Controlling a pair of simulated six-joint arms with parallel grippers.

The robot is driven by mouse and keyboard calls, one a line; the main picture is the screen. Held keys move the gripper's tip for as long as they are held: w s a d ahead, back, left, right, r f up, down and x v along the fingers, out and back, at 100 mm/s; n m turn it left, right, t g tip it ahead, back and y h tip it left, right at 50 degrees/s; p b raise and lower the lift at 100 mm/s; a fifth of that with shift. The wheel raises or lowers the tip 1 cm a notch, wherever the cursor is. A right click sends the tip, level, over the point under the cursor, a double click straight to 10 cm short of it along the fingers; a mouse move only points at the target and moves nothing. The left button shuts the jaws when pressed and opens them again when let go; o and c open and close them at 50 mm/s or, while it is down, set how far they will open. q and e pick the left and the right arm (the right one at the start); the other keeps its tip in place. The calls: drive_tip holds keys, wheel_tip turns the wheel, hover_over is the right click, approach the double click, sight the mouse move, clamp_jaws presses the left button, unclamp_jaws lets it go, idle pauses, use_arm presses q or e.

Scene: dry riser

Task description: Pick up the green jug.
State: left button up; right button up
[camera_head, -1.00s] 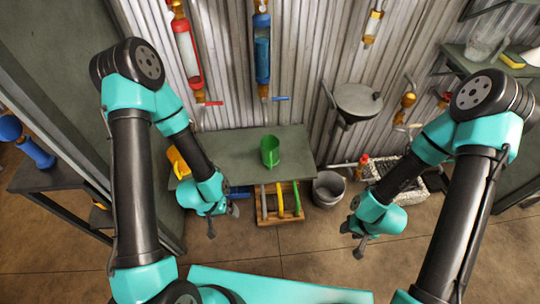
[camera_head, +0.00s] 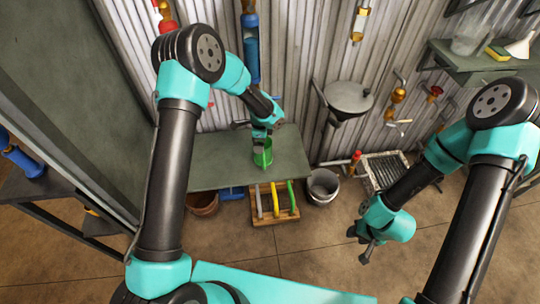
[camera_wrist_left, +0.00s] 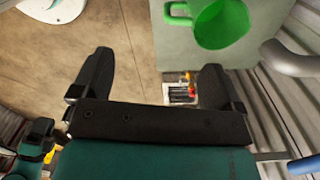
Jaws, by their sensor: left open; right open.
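The green jug (camera_head: 264,157) stands upright on the grey-green table (camera_head: 225,174) by the corrugated wall. In the left wrist view the jug (camera_wrist_left: 221,26) is at the top, its handle pointing left. My left gripper (camera_head: 262,138) is right at the jug in the head view and partly covers it. In the left wrist view its jaws (camera_wrist_left: 155,78) are open and empty, with the jug beyond the right finger, not between them. I cannot tell whether they touch. My right gripper (camera_head: 361,246) hangs open and empty over the floor at the right.
A wooden crate (camera_head: 274,218) with coloured handles stands on the floor before the table, with a grey bucket (camera_head: 322,187) to its right. A blue pipe fitting (camera_head: 251,55) is on the wall behind the jug. A round grey basin (camera_head: 348,96) juts from the wall.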

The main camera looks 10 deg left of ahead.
use_arm(q)
drive_tip(key=w+r, duration=0.1)
drive_tip(key=w+r+m+y, duration=0.1)
drive_tip(key=w, duration=0.1)
drive_tip(key=shift+d+r+m, duration=0.2)
drive_tip(key=shift+d+m, duration=0.1)
drive_tip(key=shift+d, duration=0.05)
drive_tip(key=shift+f, duration=0.1)
wheel_tip(320, 180, down, 12)
drive_tip(key=a, duration=0.1)
drive_tip(key=shift+a, duration=0.25)
drive_tip(key=f, duration=0.5)
drive_tip(key=shift+w+a+f, duration=0.1)
drive_tip(key=shift+w, duration=0.2)
idle(0.3)
